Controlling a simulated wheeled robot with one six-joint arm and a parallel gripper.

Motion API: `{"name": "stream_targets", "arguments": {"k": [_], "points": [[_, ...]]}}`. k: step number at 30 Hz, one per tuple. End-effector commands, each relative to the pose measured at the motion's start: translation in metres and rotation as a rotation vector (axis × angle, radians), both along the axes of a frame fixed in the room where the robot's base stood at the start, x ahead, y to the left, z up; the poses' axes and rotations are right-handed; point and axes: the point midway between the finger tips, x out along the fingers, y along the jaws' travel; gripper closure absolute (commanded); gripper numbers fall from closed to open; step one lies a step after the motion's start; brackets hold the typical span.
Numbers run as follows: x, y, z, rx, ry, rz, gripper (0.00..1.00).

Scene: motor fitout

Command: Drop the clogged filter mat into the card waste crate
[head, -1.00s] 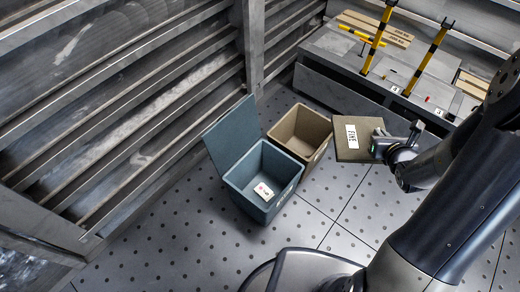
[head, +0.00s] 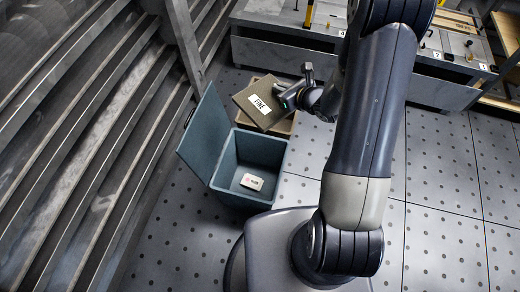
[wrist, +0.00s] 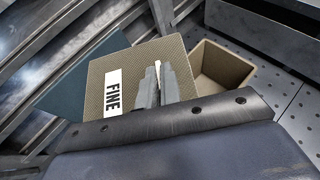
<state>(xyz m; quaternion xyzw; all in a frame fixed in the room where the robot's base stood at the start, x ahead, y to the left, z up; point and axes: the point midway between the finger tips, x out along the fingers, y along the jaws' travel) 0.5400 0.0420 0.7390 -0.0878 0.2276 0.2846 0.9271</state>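A square olive-brown filter mat (head: 258,104) with a white label reading FINE is held at its edge by my gripper (head: 289,101). In the wrist view the fingers (wrist: 154,88) are shut on the mat (wrist: 135,68). In the head view the mat is tilted and covers most of the tan crate (head: 284,128). In the wrist view part of that crate (wrist: 222,66) shows open, to the right of and beyond the mat. A blue-grey crate (head: 230,165) stands beside it with its lid raised. I cannot read which crate is for card waste.
A small white packet (head: 252,182) lies in the blue-grey crate. Its raised lid (head: 202,140) stands to the left. A slatted metal wall (head: 75,130) is at the left, a grey bench (head: 290,44) at the back. Floor at the right is clear.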

Motion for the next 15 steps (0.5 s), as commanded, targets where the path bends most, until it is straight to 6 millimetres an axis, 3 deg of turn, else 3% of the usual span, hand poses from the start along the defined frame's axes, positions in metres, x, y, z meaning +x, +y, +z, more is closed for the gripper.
{"name": "stream_targets", "arguments": {"k": [1,15], "points": [[0.001,0.004,-0.024,-0.001,-0.001,0.028,1.00],[-0.005,0.038,-0.153,-0.001,0.003,0.311,1.00]]}}
